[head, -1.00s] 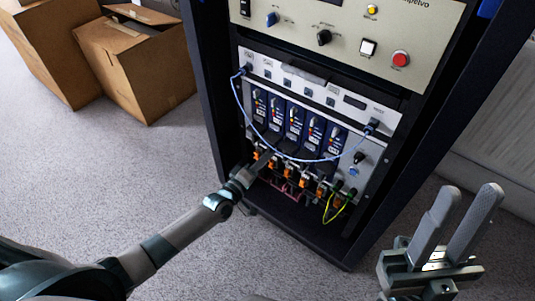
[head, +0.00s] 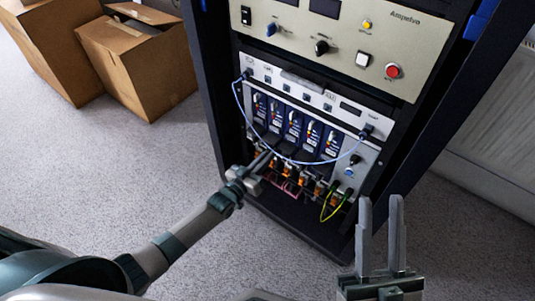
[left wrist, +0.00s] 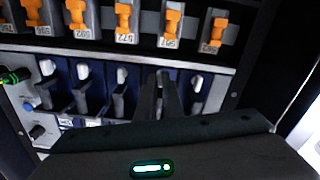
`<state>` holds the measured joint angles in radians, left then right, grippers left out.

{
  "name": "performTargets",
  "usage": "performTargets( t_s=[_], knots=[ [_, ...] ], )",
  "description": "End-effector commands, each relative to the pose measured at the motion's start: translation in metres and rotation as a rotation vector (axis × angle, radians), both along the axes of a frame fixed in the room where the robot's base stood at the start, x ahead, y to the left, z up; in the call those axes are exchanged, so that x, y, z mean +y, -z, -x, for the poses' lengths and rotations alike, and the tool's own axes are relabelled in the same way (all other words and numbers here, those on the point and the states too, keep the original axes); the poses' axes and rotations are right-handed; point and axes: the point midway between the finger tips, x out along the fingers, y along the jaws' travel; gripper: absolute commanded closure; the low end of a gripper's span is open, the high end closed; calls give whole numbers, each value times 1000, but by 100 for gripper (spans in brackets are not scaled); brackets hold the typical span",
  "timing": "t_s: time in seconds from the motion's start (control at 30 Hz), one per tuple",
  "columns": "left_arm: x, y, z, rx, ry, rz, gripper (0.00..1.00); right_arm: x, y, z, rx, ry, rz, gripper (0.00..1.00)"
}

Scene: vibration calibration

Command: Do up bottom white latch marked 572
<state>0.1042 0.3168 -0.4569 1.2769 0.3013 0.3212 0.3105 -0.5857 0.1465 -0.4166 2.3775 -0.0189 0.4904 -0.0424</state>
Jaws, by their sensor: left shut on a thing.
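The rack's lower unit holds a row of blue modules (head: 293,125) with white latches (left wrist: 122,75) and orange latches (left wrist: 123,15) in the left wrist view. A small label (left wrist: 123,38) there seems to read 572, but the labels are too small to be sure. My left gripper (left wrist: 166,80) is shut on a white latch at one of the right-hand modules; its fingers hide most of that latch, and its number cannot be read for certain. In the head view my left gripper (head: 264,160) reaches the modules' lower ends. My right gripper (head: 381,200) is open and empty, in front of the rack.
A blue cable (head: 276,148) hangs in a loop across the modules. A yellow-green wire (head: 333,207) hangs at the lower right. The rack's dark frame (head: 215,90) borders the unit. Cardboard boxes (head: 140,70) stand at the left.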

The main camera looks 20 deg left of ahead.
Motion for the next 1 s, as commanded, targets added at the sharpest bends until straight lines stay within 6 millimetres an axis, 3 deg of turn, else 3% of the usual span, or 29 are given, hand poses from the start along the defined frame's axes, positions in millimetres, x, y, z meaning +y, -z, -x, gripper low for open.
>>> performTargets(
  t_s=[0.4,0.97,1.0],
  knots=[
    [0,1,1,-80,0,-230,100,11,17,3,105,-22,27,69],
    [1,2,1,-95,0,-267,100,13,25,6,133,-27,33,69],
    [1,2,1,-95,0,-267,85,13,24,6,132,-27,33,69]
  ],
)
